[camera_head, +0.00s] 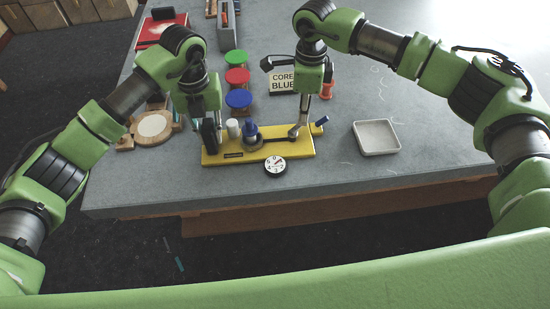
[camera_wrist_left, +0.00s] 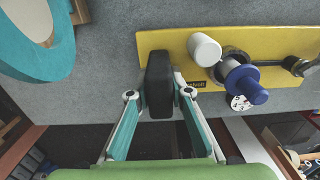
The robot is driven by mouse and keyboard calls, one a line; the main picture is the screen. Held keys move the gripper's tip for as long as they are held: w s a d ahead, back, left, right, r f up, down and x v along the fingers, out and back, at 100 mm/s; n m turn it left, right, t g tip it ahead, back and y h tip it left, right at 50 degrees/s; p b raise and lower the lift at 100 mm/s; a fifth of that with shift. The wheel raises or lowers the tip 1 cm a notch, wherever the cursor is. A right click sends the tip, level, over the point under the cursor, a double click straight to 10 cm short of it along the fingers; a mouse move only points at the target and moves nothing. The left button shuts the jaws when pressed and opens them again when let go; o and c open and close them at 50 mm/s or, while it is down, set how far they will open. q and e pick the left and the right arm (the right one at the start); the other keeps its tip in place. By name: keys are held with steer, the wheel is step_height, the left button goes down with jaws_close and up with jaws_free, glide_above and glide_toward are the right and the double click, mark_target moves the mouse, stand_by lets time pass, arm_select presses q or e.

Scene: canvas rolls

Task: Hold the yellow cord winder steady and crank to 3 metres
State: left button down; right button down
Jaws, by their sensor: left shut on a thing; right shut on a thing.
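The yellow cord winder (camera_head: 225,156) lies near the table's front edge. My left gripper (camera_head: 209,128) is shut on the black upright grip (camera_wrist_left: 160,75) at its left end, with one finger on each side. A white post (camera_head: 233,128) and a blue core (camera_head: 250,131) stand on the base. A dark crank arm (camera_head: 276,138) reaches right from the core. My right gripper (camera_head: 298,131) is shut on the crank's outer end, whose knob is mostly hidden by the fingers. A round white dial (camera_head: 275,166) sits at the front; its pointer reading is too small to tell.
A "CORE BLUE" sign (camera_head: 284,83) stands behind the winder. Green (camera_head: 236,57), red (camera_head: 237,76) and blue (camera_head: 238,98) spools stand behind it. A shallow white tray (camera_head: 376,137) is at right, a wooden round piece (camera_head: 153,127) at left. The table beyond the tray is clear.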

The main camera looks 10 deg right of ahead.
steer(key=shift+s+d, duration=0.2)
steer(key=shift+s+d, duration=0.2)
steer(key=shift+s, duration=0.3)
steer(key=shift+s+d, duration=0.15)
steer(key=shift+s, duration=0.3)
steer(key=shift+s+a, duration=0.2)
steer(key=shift+s, duration=0.7)
